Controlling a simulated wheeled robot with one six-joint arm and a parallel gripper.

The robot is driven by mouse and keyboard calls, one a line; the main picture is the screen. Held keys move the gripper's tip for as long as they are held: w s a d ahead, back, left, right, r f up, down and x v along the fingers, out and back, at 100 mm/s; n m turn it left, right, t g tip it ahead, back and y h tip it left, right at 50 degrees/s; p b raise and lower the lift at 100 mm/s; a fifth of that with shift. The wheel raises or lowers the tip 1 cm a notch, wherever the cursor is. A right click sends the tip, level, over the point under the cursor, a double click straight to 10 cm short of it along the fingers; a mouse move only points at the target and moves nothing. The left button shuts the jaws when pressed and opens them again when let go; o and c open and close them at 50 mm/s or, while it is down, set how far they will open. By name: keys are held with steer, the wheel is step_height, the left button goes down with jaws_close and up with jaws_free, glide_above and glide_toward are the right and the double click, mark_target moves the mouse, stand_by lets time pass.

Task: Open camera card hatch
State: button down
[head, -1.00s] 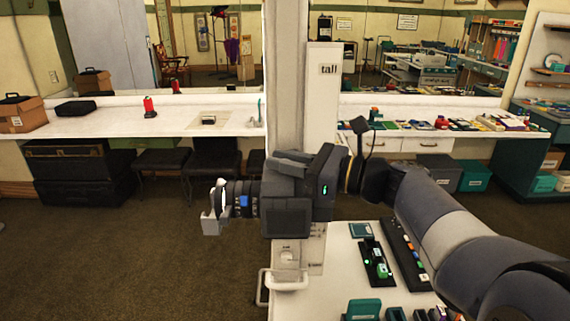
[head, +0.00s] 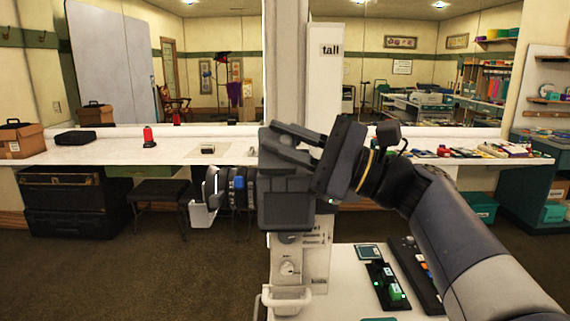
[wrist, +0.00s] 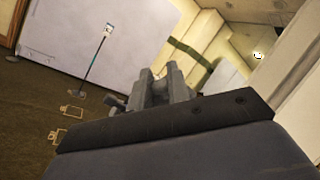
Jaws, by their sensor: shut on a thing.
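The camera (head: 286,210) is a dark boxy body at the middle of the head view. Its ringed lens (head: 240,190) with a blue mark points left and has a pale part at its front. It appears to stand on a white pedestal (head: 290,267). My gripper (head: 272,136) reaches in from the right, tilted across the camera's top. Its fingers (wrist: 168,85) are close together in the wrist view. They are shut on a small part there, apparently the card hatch. The hatch's outline and how far it stands open are hidden by the gripper.
A tall white column (head: 322,105) stands right behind the camera. A white table (head: 340,260) with small dark and green items lies at lower right. A long white counter (head: 110,152) runs behind under mirrors. The carpet (head: 140,270) at left is clear.

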mark_target(287, 173)
steer(key=s+f+n+g+b, duration=0.1)
steer(key=n+g+b, duration=0.1)
steer(key=n+b, duration=0.1)
steer(key=s+f+n+g+y+b, duration=0.1)
steer(key=n+g+b, duration=0.1)
steer(key=n, duration=0.4)
steer(key=s+f+n+g+b, duration=0.1)
steer(key=s+n+g+b, duration=0.1)
steer(key=n+b, duration=0.2)
steer(key=shift+a+f+n+g+y+b, duration=0.1)
steer(key=shift+f+n+g+y+b, duration=0.1)
steer(key=shift+n+g+y+b, duration=0.25)
steer(key=c, duration=1.5)
jaws_free()
steer(key=shift+o, duration=0.2)
steer(key=v, duration=1.1)
steer(key=shift+r, duration=0.15)
